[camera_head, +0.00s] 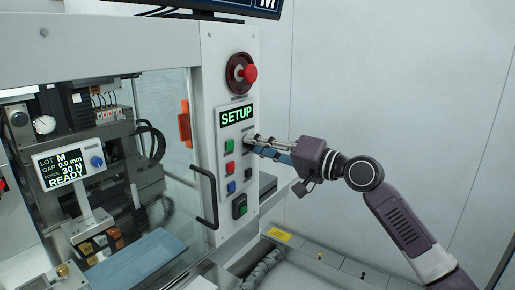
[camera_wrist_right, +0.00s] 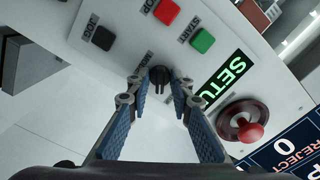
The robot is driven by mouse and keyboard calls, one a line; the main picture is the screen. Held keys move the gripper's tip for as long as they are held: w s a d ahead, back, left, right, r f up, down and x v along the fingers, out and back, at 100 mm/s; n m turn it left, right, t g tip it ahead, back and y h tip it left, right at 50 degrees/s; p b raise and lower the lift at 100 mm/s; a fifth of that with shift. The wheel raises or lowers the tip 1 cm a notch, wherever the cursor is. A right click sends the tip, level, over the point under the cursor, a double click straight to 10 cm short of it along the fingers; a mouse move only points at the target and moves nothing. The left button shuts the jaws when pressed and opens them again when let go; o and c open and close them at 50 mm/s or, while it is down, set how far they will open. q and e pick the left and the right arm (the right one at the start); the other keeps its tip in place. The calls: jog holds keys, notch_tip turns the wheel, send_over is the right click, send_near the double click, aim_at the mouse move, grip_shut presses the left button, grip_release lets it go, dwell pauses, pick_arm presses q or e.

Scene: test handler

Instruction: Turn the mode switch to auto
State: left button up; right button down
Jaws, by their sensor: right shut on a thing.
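The mode switch is a small black knob (camera_wrist_right: 160,75) on the white control panel. In the right wrist view it sits between the fingertips of my right gripper (camera_wrist_right: 162,84), which is shut on it. In the head view my right gripper (camera_head: 254,144) reaches the panel from the right and hides the switch. The green-lit display (camera_head: 237,114) above it reads SETUP; it also shows, partly covered, in the right wrist view (camera_wrist_right: 222,80). I cannot tell the knob's exact setting. My left gripper is not in view.
A red emergency stop (camera_head: 250,73) sits above the display. A black door handle (camera_head: 207,195) stands out at lower left. Free room lies right of the panel.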

jog(key=shift+f+n+b, duration=0.15)
jog(key=shift+n+b, duration=2.05)
jog(key=shift+n, duration=0.6)
jog(key=shift+f+n+b, duration=0.1)
jog(key=shift+n+b, duration=2.1)
jog(key=shift+n, duration=0.6)
jog(key=c, duration=2.1)
grip_release()
jog(key=shift+r, duration=0.1)
